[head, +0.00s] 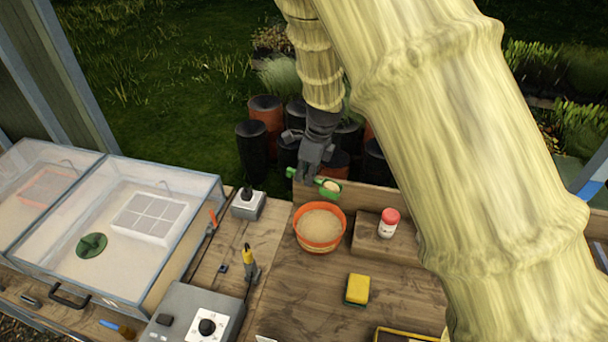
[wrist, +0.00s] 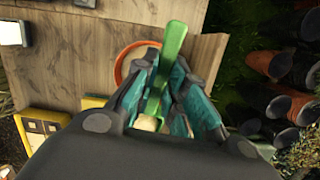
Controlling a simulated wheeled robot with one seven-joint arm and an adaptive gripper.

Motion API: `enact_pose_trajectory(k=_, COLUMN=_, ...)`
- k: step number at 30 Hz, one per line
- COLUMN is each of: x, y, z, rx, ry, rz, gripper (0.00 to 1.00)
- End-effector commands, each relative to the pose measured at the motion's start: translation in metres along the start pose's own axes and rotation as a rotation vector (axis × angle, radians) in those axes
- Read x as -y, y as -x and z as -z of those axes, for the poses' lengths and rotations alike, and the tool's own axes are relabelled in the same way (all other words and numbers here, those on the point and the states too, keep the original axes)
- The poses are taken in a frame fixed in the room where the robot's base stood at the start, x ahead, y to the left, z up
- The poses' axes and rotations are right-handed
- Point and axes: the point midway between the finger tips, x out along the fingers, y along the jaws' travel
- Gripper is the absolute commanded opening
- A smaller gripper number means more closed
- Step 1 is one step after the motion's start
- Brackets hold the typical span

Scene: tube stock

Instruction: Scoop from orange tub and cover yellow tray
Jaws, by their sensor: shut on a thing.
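My gripper (head: 312,172) is shut on a green scoop (head: 329,192). The scoop is just behind and above the orange tub (head: 299,228), clear of its rim, and pale grainy material shows in its bowl. In the wrist view my gripper (wrist: 168,90) has its fingers either side of the green handle (wrist: 174,40); the scoop's bowl is mostly hidden. The tub holds sandy material, and part of its rim shows in the wrist view (wrist: 121,66). A yellow tray (head: 408,332) is cut off at the bottom of the head view; its contents are unclear.
A yellow sponge (head: 358,288) lies in front of the tub. A red-capped jar (head: 389,223) stands on a wooden block (head: 363,240). A clear-lidded case (head: 215,215) fills the left bench. Pots (head: 252,145) stand behind the bench.

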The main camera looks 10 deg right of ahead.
Motion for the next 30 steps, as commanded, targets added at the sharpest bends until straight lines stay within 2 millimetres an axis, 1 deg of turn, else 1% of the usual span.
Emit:
enact_pose_trajectory(k=1, x=-0.012, y=-0.003, z=-0.014, rx=-0.048, ry=0.058, rz=0.028, gripper=0.0)
enact_pose_trajectory(k=11, x=-0.012, y=-0.006, z=-0.013, rx=-0.038, ry=0.058, rz=0.027, gripper=0.0)
enact_pose_trajectory(k=30, x=-0.012, y=-0.036, z=-0.007, rx=0.08, ry=0.056, rz=0.017, gripper=0.0)
